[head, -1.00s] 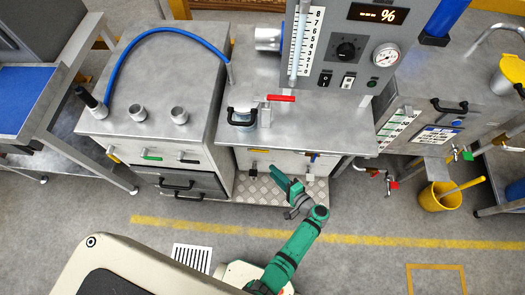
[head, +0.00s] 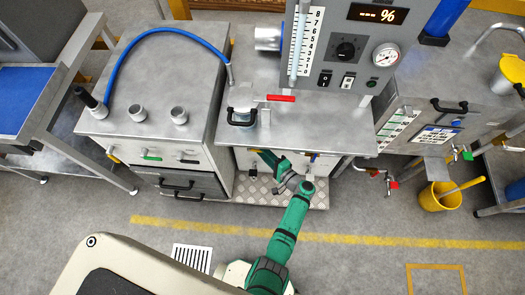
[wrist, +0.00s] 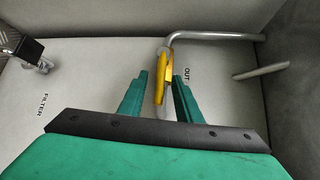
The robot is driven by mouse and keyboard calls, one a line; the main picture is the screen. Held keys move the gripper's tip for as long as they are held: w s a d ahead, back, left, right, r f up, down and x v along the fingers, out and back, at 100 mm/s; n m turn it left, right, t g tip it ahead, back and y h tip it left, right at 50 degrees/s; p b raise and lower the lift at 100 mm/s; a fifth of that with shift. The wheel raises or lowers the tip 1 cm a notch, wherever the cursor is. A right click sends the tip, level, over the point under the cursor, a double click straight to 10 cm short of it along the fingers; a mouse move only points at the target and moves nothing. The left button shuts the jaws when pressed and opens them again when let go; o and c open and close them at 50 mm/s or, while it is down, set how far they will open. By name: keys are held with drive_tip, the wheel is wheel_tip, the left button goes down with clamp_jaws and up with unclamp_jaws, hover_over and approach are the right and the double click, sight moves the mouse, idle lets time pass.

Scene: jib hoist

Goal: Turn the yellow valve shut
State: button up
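The yellow valve handle (wrist: 163,78) shows in the wrist view on a grey pipe fitting beside the word OUT, on a light panel. It appears as a narrow upright lever. My gripper (wrist: 161,76) is open, with one green finger on each side of the handle. A gap seems to show between the handle and each finger. In the head view my gripper (head: 266,158) reaches under the front edge of the steel bench, and the handle is mostly hidden there.
A bent grey pipe (wrist: 215,37) runs right from the valve, and a second pipe stub (wrist: 262,71) lies farther right. A dark fitting (wrist: 28,50) sits at the left by the word FILTER. The bench top (head: 310,130) overhangs my gripper; a red lever (head: 281,98) lies above.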

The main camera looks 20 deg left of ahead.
drive_tip(key=shift+w+a, duration=0.1)
drive_tip(key=shift+a, duration=0.15)
clamp_jaws()
